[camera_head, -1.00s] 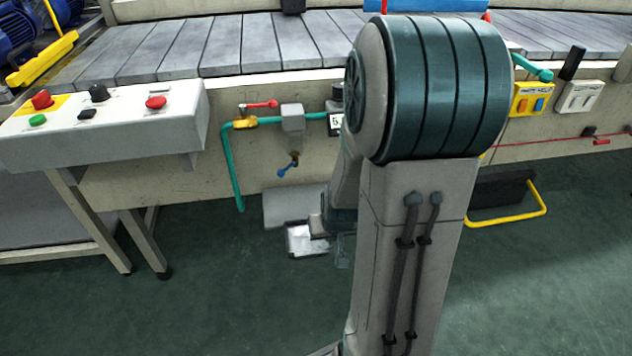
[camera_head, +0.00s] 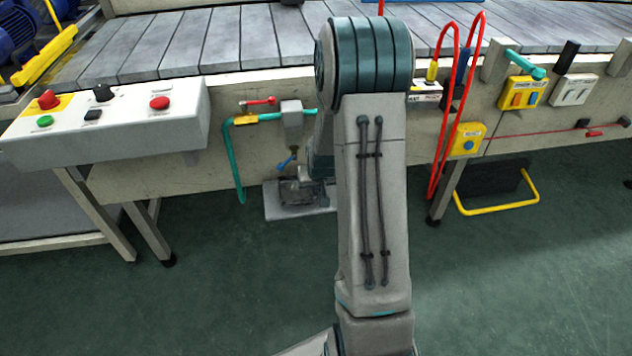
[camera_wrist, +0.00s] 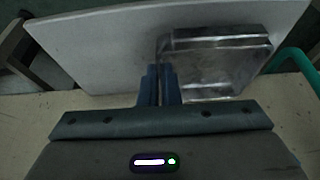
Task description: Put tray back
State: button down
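The tray is a shallow, shiny metallic tray (camera_wrist: 220,62). The plate also shows in the wrist view (camera_wrist: 90,45), behind and around the tray. My gripper (camera_wrist: 160,72) has its two blue fingers close together at the tray's near left edge and appears shut on it. In the head view my arm hides most of the gripper. I cannot tell whether the tray rests fully on the plate.
A teal pipe (camera_head: 238,165) with valves runs down left of the tray. Red hoses (camera_head: 450,110), a table leg and a yellow-framed black panel (camera_head: 497,190) are at right. The front floor is clear.

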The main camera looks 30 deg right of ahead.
jog(key=shift+w+d, duration=0.2)
jog(key=shift+w, duration=0.55)
jog(key=shift+w+f, duration=0.15)
jog(key=shift+w, duration=0.1)
jog(key=shift+f, duration=0.15)
jog(key=shift+s+f+b, duration=0.1)
jog(key=shift+f+b, duration=0.15)
jog(key=shift+b, duration=0.1)
jog(key=c, duration=1.6)
grip_release()
jog(key=shift+c, duration=0.2)
jog(key=shift+r, duration=0.15)
